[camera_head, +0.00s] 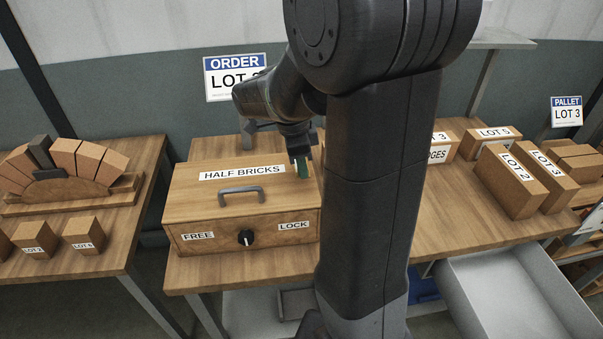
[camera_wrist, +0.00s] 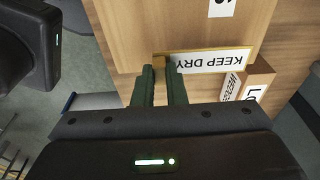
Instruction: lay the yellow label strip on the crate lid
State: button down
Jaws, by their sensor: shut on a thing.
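The crate is a wooden box on the table, with a handle (camera_head: 241,196) and a HALF BRICKS label on its lid (camera_head: 205,189). Part of the lid shows in the wrist view (camera_wrist: 165,25). My gripper (camera_head: 301,168) is over the right end of the lid. In the wrist view my gripper (camera_wrist: 160,80) is shut on a small yellow-brown end piece of the yellow label strip (camera_wrist: 215,62). The strip has a yellow border and reads KEEP DRY, upside down, reaching right from the fingers. I cannot tell whether it touches the lid. My arm hides it in the head view.
The crate front has a black knob (camera_head: 246,237) between FREE and LOCK labels. LOT boxes (camera_head: 512,180) stand on the table's right side. A grey tray (camera_head: 515,295) is below the table on the right. A brick arch (camera_head: 70,170) stands on the left table.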

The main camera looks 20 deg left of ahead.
jog(key=shift+f, duration=1.65)
jog(key=shift+f, duration=0.15)
jog(key=c, duration=1.5)
grip_release()
jog(key=r, duration=0.4)
jog(key=a+r, duration=0.1)
jog(key=r, duration=0.3)
jog(key=s+r, duration=0.1)
jog(key=r, duration=0.3)
jog(key=shift+a+r, duration=0.1)
jog(key=shift+a, duration=0.15)
